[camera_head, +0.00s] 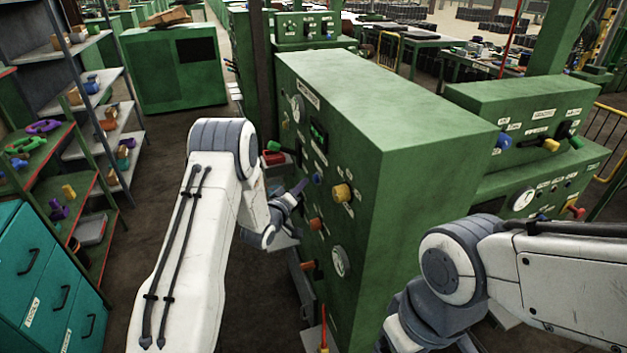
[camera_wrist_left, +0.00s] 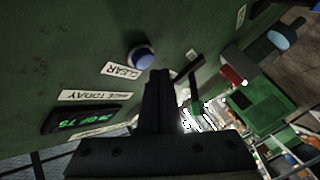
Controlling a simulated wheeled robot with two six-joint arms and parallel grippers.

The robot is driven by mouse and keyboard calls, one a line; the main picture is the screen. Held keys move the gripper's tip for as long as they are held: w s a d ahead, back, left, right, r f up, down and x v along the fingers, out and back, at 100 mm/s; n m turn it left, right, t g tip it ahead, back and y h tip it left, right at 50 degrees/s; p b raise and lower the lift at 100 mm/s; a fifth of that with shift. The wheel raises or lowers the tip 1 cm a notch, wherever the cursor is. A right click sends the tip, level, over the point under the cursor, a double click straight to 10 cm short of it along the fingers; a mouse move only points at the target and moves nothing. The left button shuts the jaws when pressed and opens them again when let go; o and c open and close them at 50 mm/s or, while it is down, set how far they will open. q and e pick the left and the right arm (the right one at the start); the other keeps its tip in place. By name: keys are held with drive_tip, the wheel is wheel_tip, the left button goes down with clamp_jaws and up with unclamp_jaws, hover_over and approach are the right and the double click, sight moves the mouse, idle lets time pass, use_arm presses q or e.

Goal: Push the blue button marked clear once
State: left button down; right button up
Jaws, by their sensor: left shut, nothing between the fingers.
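The blue button (camera_wrist_left: 140,57) is on the green machine panel in the left wrist view, beside a white label reading CLEAR (camera_wrist_left: 121,71). It also shows small in the head view (camera_head: 316,178) on the machine's front. My left gripper (camera_head: 299,188) is close to that panel face. In the wrist view its dark fingers (camera_wrist_left: 161,76) are shut and empty, with the tips just below and right of the button. I cannot tell whether they touch the panel. My right arm enters at the lower right of the head view; its gripper is out of frame.
A green display (camera_wrist_left: 85,121) is lit near the button. Shelves with coloured parts (camera_head: 100,115) stand at the left, with open floor between.

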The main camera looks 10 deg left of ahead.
idle(0.3)
use_arm(q)
drive_tip(key=shift+w+d+b, duration=0.25)
drive_tip(key=shift+d+b, duration=0.05)
drive_tip(key=shift+d, duration=0.05)
drive_tip(key=shift+w+d, duration=0.2)
drive_tip(key=shift+d, duration=0.1)
idle(0.6)
drive_tip(key=shift+a, duration=0.1)
drive_tip(key=shift+s+a+b, duration=0.35)
drive_tip(key=shift+s+a, duration=0.1)
drive_tip(key=shift+a, duration=0.1)
drive_tip(key=s+a, duration=0.1)
drive_tip(key=a, duration=0.1)
drive_tip(key=s+a, duration=0.1)
drive_tip(key=a, duration=0.1)
drive_tip(key=shift+s, duration=0.4)
idle(0.7)
